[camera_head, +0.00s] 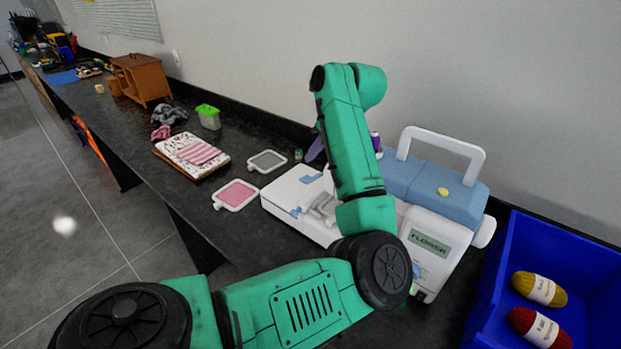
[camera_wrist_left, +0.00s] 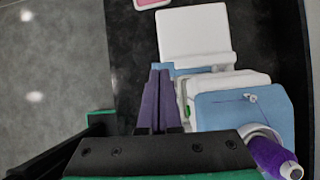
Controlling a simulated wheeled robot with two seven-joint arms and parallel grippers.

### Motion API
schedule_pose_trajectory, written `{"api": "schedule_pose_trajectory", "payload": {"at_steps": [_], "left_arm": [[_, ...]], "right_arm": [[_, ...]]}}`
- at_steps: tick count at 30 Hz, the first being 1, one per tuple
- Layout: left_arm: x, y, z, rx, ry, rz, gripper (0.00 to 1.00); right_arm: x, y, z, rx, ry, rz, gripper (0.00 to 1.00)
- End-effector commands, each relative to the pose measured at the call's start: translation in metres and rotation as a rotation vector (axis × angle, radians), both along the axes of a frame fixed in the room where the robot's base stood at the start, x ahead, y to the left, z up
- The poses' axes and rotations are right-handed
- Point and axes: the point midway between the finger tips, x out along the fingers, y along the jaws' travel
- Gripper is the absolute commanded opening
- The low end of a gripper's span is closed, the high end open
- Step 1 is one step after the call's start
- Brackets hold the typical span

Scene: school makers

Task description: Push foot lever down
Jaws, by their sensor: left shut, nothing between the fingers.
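A white and blue sewing machine (camera_head: 425,185) with a raised white carry handle stands on the dark counter. Its white bed (camera_head: 295,197) extends left, with grey parts (camera_head: 320,207) near the needle area. My green left arm crosses in front of the machine and hides its middle. I cannot make out the foot lever. In the left wrist view, my left gripper (camera_wrist_left: 160,72) has its purple fingers together and empty, beside the machine's blue and white body (camera_wrist_left: 240,110). Whether the fingertips touch the machine is unclear. My right gripper is not in view.
A purple thread spool (camera_wrist_left: 272,157) sits on the machine. A blue bin (camera_head: 492,290) with yarn is at the right. Two hoops (camera_head: 236,194), folded cloth (camera_head: 190,150) and a green-lidded container (camera_head: 208,116) lie left of the machine. The wall is close behind.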

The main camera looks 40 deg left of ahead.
Motion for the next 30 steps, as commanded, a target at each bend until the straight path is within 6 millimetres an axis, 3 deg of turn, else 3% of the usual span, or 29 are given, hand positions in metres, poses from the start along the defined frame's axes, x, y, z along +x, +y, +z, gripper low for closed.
{"api": "schedule_pose_trajectory", "payload": {"at_steps": [5, 16, 30], "left_arm": [[0.005, -0.020, 0.001, -0.086, -0.013, -0.012, 0.00], [0.004, -0.018, -0.003, -0.085, -0.011, -0.011, 0.00], [0.005, 0.008, -0.057, -0.083, -0.010, -0.011, 0.00]], "right_arm": [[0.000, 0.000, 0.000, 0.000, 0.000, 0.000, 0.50], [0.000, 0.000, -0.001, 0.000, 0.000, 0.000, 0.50], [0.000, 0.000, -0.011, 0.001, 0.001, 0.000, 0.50]]}}
